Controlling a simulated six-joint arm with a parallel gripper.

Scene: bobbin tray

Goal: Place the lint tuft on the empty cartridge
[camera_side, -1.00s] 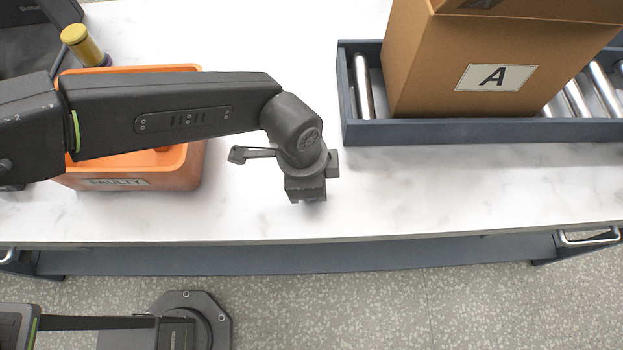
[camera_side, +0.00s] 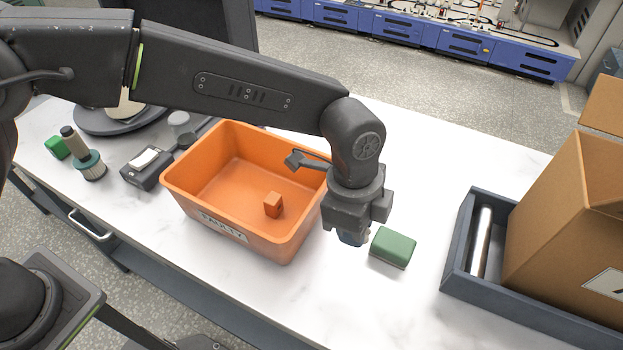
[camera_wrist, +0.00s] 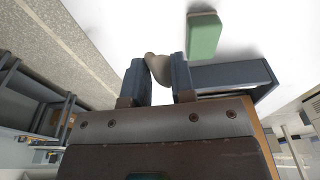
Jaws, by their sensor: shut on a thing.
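My gripper (camera_side: 350,238) is low over the white table, between the orange bin and a green block, pointing down. In the wrist view its two dark fingers (camera_wrist: 158,82) are shut on a small, rounded grey-beige piece, which I take as the lint tuft (camera_wrist: 157,66). The tuft is hidden in the side view.
The green block (camera_side: 393,247) lies close right of my gripper; it also shows in the wrist view (camera_wrist: 203,36). The orange bin (camera_side: 195,193) holds a small orange block (camera_side: 273,205). A roller tray (camera_side: 455,275) with a cardboard box (camera_side: 555,225) stands right. A small dark device (camera_side: 146,168) is left.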

